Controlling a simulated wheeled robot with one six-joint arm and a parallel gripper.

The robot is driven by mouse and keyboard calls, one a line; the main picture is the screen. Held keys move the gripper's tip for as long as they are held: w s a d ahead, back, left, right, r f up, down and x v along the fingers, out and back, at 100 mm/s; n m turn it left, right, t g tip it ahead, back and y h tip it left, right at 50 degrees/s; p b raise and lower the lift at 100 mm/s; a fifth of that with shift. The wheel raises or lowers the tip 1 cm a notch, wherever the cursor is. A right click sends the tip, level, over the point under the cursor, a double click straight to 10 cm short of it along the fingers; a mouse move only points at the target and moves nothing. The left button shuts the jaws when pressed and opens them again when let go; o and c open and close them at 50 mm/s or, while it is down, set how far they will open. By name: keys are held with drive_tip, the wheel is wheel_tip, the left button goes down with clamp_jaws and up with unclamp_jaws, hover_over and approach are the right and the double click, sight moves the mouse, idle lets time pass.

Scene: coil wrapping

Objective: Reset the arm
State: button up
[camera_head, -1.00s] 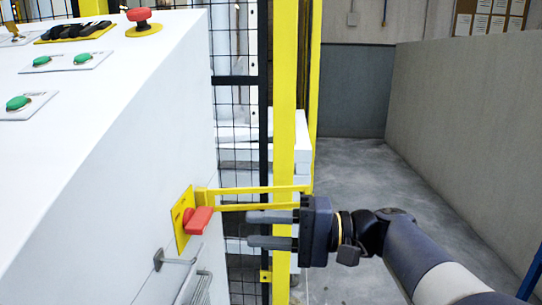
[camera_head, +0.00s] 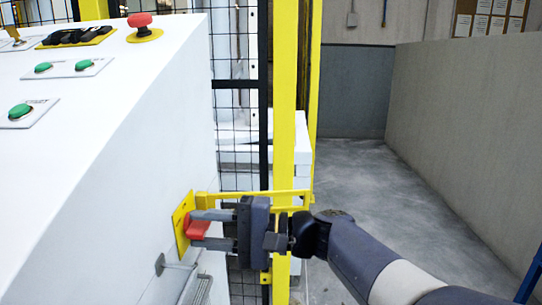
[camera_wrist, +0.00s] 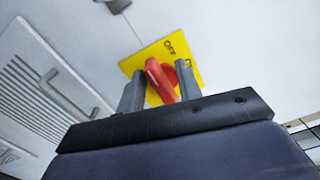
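A red rotary switch handle (camera_head: 197,229) sits on a yellow plate (camera_head: 182,212) on the side of the white cabinet. In the wrist view the red handle (camera_wrist: 161,80) stands tilted on the yellow plate (camera_wrist: 184,53), which carries the word OFF. My gripper (camera_head: 212,229) is at the switch with its two fingers on either side of the handle. In the wrist view the fingers of my gripper (camera_wrist: 160,88) are apart, with a gap beside the handle on the right. Part of the handle is hidden behind the fingers in the head view.
The white cabinet (camera_head: 110,150) has green buttons (camera_head: 20,111) and a red emergency button (camera_head: 140,20) on top. A yellow post (camera_head: 285,100) and black mesh fence stand behind my gripper. Open floor (camera_head: 365,170) lies right.

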drive_tip(key=shift+r+m+p, duration=0.3)
drive_tip(key=shift+m+p, duration=0.6)
drive_tip(key=shift+p, duration=0.15)
drive_tip(key=shift+f+m+p, duration=0.1)
drive_tip(key=shift+m+p, duration=0.3)
